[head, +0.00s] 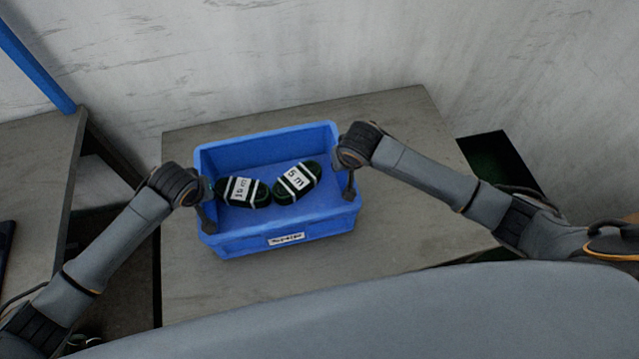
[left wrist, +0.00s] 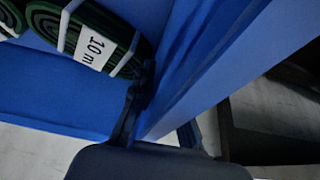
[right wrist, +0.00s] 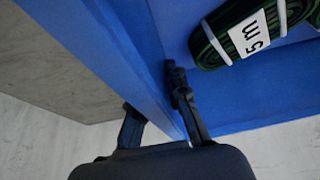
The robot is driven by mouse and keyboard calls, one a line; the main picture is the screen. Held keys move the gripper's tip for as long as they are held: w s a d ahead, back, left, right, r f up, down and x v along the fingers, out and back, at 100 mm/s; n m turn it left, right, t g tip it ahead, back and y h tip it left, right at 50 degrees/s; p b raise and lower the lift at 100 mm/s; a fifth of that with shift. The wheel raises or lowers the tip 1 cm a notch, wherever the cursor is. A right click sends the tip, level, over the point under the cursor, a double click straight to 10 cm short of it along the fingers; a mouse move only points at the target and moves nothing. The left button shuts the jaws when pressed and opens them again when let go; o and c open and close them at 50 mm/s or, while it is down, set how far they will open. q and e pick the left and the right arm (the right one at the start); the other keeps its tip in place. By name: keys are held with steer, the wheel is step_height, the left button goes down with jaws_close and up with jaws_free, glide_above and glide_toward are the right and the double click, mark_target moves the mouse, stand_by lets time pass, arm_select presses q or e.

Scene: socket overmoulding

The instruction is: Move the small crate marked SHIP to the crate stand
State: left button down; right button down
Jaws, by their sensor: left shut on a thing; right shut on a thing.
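A blue crate (head: 265,152) with a small white label (head: 286,239) on its front wall is in the middle of the head view, over a grey table. The label's print is too small to read. Two dark green coils lie in it, one marked 10 m (head: 243,191) and one marked 5 m (head: 296,181). My left gripper (head: 207,207) is shut on the crate's left wall, which also fills the left wrist view (left wrist: 205,60). My right gripper (head: 349,180) is shut on its right wall, also seen in the right wrist view (right wrist: 110,60). I cannot tell whether the crate touches the table.
The grey table (head: 420,125) has bare room behind and right of the crate. Another grey table (head: 35,190) stands at the left, across a dark gap, with a blue post (head: 38,60) at its back. A pale wall (head: 300,50) closes the back.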

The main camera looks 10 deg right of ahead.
arm_select(q)
steer(key=c, duration=1.3)
jaws_free()
steer(key=shift+f, duration=0.1)
steer(key=shift+c, duration=0.2)
arm_select(e)
steer(key=c, duration=1.3)
jaws_free()
steer(key=shift+f, duration=0.1)
steer(key=shift+c, duration=0.2)
arm_select(q)
steer(key=v, duration=1.1)
steer(key=shift+s+r, duration=0.2)
steer(key=shift+r, duration=0.2)
arm_select(e)
steer(key=shift+s, duration=0.1)
steer(key=v, duration=1.2)
arm_select(q)
steer(key=shift+s, duration=0.1)
arm_select(e)
steer(key=shift+f, duration=0.1)
